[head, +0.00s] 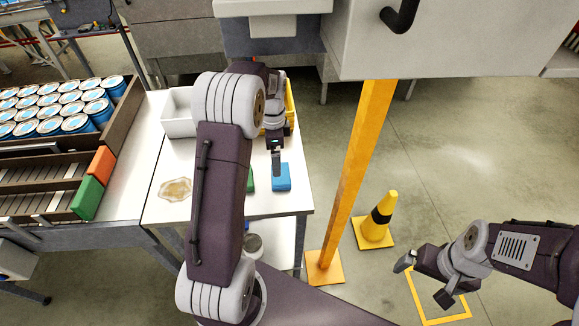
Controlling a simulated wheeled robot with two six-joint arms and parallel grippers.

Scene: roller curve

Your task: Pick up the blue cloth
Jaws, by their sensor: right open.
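The blue cloth (282,180) is a small folded block lying on the white table (283,232) near its right edge. My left gripper (277,165) points down right at the cloth's far edge. Its fingers overlap the cloth's edge in the picture, and I cannot tell whether they touch it or how far apart they are. My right gripper (424,280) is open and empty, out over the floor at the lower right, far from the cloth.
A brown spill (175,189), a green item (250,183) partly behind my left arm and a white bin (178,125) are on the table. A roller conveyor with blue cans (77,123) stands left. A yellow post (350,180) and cone (377,220) stand right.

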